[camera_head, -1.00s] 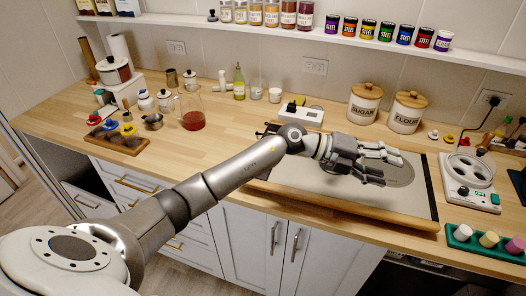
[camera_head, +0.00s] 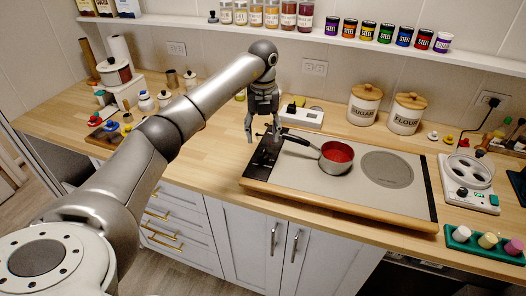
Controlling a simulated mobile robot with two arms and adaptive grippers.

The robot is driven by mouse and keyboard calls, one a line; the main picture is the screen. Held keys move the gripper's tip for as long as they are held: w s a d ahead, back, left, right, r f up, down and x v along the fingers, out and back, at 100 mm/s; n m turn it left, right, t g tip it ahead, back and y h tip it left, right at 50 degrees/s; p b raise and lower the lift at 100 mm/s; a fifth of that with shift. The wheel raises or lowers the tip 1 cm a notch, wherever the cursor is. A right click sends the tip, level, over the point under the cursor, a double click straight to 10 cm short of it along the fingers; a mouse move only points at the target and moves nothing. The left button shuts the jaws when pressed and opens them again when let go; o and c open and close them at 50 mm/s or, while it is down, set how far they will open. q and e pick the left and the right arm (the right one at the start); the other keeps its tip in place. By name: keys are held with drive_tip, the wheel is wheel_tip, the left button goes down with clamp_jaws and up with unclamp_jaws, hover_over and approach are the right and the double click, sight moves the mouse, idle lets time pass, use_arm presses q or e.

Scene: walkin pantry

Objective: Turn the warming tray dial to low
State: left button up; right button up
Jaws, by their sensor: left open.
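The warming tray appears to be the wide grey flat plate (camera_head: 300,180) with a wooden front edge, set on the counter. A black control strip (camera_head: 264,160) runs along its left side with small dark knobs; the dial's marking is too small to read. A red-filled saucepan (camera_head: 337,155) stands on the plate, its black handle pointing to the back left. My left gripper (camera_head: 262,138) is open and points down over the far part of the control strip, close to the handle's end. Whether its fingers touch a knob cannot be told. My right gripper is not in view.
A white power strip (camera_head: 302,117) lies behind the plate, with sugar (camera_head: 365,104) and flour (camera_head: 406,113) canisters to its right. A white appliance (camera_head: 468,184) with round wells stands at right. The counter left of the plate is mostly clear.

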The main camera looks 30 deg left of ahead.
sight(263, 152)
use_arm(q)
wheel_tip(263, 152, down, 8)
drive_tip(key=shift+f+p, duration=0.25)
drive_tip(key=shift+p, duration=0.75)
drive_tip(key=c, duration=1.1)
